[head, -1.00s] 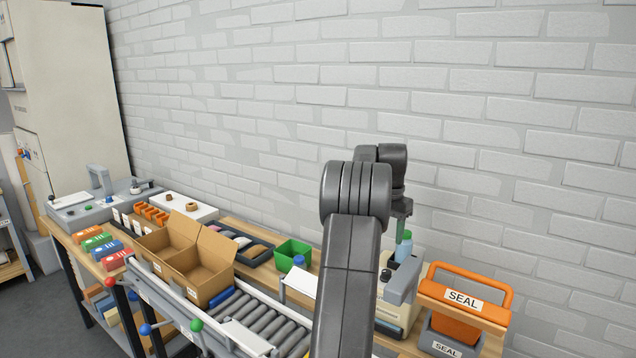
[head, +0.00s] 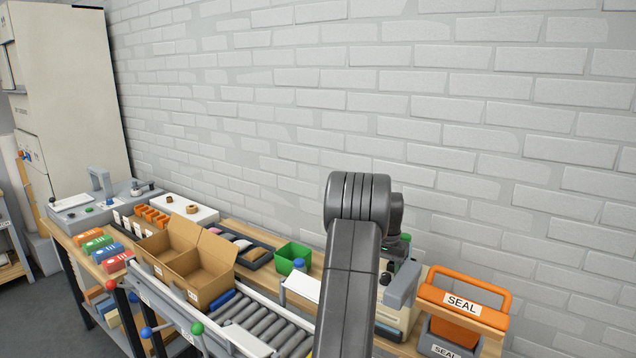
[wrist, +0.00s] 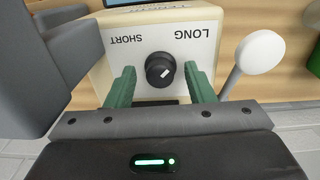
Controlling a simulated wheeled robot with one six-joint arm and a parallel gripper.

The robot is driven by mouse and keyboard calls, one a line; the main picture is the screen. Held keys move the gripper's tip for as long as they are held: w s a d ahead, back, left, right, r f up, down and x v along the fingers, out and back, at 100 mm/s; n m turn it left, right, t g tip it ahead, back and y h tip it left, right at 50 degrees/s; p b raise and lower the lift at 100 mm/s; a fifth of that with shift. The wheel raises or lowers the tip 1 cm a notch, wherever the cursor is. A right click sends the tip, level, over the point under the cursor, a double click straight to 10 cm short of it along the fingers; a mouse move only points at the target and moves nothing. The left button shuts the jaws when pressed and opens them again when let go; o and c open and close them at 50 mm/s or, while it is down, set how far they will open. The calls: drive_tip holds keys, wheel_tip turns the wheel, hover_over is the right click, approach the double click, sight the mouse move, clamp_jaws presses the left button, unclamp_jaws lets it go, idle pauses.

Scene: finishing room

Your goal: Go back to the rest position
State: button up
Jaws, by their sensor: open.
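My gripper (wrist: 160,72) is open, its two green fingers spread apart in the wrist view. A black dial knob (wrist: 160,70) with a white pointer mark shows between the fingers, with a gap on both sides. The knob sits on a cream machine (wrist: 110,50) with the words SHORT and LONG, upside down in this view. I cannot tell how far the fingertips are from its face. In the head view my arm (head: 350,270) reaches over the bench to this cream machine (head: 392,314), and my gripper is mostly hidden behind the arm.
A grey arm of the machine (head: 403,285) stands close to my gripper. An orange SEAL holder (head: 462,303) is to the right. A roller conveyor (head: 265,322), an open cardboard box (head: 195,270) and a green bin (head: 293,256) are to the left. A brick wall (head: 350,100) stands behind.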

drive_tip(key=n, duration=0.4)
drive_tip(key=shift+n+b, duration=0.35)
drive_tip(key=shift+n, duration=0.05)
drive_tip(key=n, duration=0.3)
drive_tip(key=shift+n+b, duration=0.3)
drive_tip(key=shift+b, duration=0.1)
drive_tip(key=n+b, duration=0.1)
drive_tip(key=n, duration=0.3)
drive_tip(key=shift+d+n, duration=0.1)
drive_tip(key=shift+n, duration=0.2)
drive_tip(key=shift+n+b, duration=0.65)
drive_tip(key=shift+n, duration=0.85)
